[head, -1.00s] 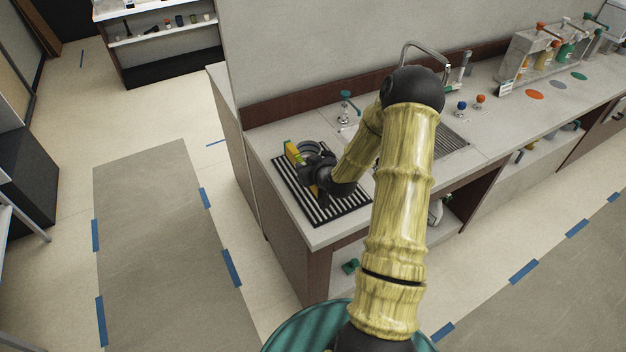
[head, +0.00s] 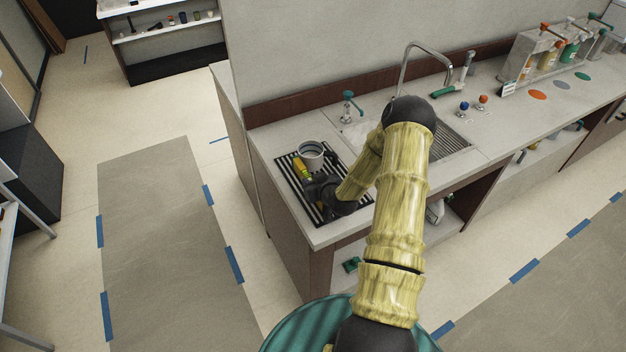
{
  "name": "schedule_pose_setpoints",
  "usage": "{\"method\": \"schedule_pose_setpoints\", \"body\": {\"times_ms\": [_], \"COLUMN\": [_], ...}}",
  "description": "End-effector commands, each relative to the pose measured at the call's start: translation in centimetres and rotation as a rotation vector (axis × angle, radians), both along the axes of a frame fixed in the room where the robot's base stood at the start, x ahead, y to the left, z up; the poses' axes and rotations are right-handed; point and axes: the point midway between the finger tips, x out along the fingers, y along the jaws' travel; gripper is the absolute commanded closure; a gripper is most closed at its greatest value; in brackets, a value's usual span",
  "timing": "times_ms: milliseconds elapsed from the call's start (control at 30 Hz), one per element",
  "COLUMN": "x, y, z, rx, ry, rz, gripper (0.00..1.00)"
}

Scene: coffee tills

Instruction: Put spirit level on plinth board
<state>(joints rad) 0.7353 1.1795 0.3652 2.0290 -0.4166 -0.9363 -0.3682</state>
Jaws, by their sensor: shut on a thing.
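My gripper (head: 310,181) is black and is over the striped drain mat at the left end of the counter. It is shut on a small yellow bar, the spirit level (head: 300,168), whose far end shows beyond the jaws. The rest of the level is hidden by the gripper. I cannot tell whether the level touches the mat. I cannot pick out a plinth board for certain.
A grey mug (head: 311,152) stands on the drain mat (head: 344,213), close beside the level. A green-handled tap (head: 347,105), the sink drainer (head: 445,142) and a tall faucet lie to the right. Dispensers stand further right. Floor is clear at left.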

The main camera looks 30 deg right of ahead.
Motion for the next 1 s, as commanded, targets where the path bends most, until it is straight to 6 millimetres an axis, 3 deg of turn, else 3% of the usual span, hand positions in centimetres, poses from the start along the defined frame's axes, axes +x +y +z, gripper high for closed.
{"method": "schedule_pose_setpoints", "body": {"times_ms": [400, 433, 533, 1000], "x": [0.06, 0.03, 0.02, -0.48], "y": [0.01, 0.00, -0.03, 0.16], "z": [-0.62, -0.57, -0.51, -0.01], "rx": [-0.002, -0.001, -0.001, -0.002], "ry": [-0.003, -0.002, -0.002, -0.002], "rz": [0.001, 0.000, 0.000, 0.005], "gripper": [1.00, 0.75, 0.57, 0.57]}}
